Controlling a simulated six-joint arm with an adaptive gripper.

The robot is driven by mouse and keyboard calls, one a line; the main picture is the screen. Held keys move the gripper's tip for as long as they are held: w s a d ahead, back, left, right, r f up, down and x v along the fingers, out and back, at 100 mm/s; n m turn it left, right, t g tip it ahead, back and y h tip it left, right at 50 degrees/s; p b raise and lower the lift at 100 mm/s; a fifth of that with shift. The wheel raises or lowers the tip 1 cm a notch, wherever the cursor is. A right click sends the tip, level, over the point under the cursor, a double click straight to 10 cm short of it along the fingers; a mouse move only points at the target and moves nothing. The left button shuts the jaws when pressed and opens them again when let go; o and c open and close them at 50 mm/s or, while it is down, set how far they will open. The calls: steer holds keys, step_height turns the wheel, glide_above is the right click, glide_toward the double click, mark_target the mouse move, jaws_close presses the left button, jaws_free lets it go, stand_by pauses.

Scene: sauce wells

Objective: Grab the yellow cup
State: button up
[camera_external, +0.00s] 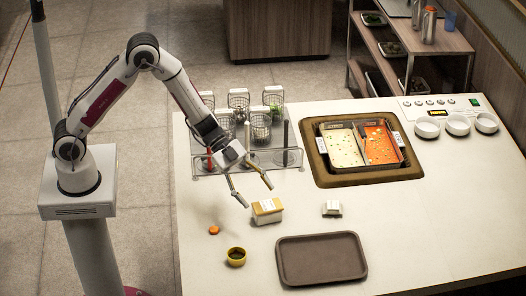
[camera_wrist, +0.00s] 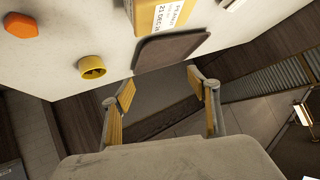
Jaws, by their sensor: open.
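The yellow cup (camera_external: 236,256) stands upright on the white counter, near its front left, with a dark inside. It also shows in the wrist view (camera_wrist: 92,68), at upper left, its opening facing the camera. My gripper (camera_external: 256,192) is open and empty above the counter, behind and slightly right of the cup in the outside view. In the wrist view the spread fingers (camera_wrist: 168,104) are apart from the cup, which lies to their upper left. Nothing is between the fingers.
An orange piece (camera_external: 214,230) lies behind the cup. A labelled box (camera_external: 267,211) and a small white box (camera_external: 332,208) stand right of it. A brown tray (camera_external: 322,259) lies at the front. A two-part sauce well (camera_external: 316,165) and wire baskets (camera_external: 261,124) are farther back.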

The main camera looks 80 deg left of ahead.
mark_target(239, 261)
steer(key=s+d+f+g+h, duration=0.1)
steer(key=s+d+f, duration=0.1)
steer(key=s+d+f+m+g+h, duration=0.1)
steer(key=s+d+f, duration=0.1)
steer(key=s+f, duration=0.1)
steer(key=s+d+f+m+g+h, duration=0.1)
steer(key=s+d+f+g+h, duration=0.1)
steer(key=s+f, duration=0.1)
steer(key=shift+s+d+f+g+h, duration=0.15)
steer(key=shift+s+f+g+h, duration=0.15)
steer(key=shift+s, duration=0.15)
steer(key=shift+d, duration=0.1)
steer(key=shift+x, duration=1.2)
steer(key=shift+r+x, duration=0.15)
steer(key=shift+x, duration=0.75)
steer(key=shift+r+x, duration=0.15)
steer(key=shift+x, duration=1.7)
steer(key=shift+s+r, duration=0.1)
steer(key=shift+s, duration=0.05)
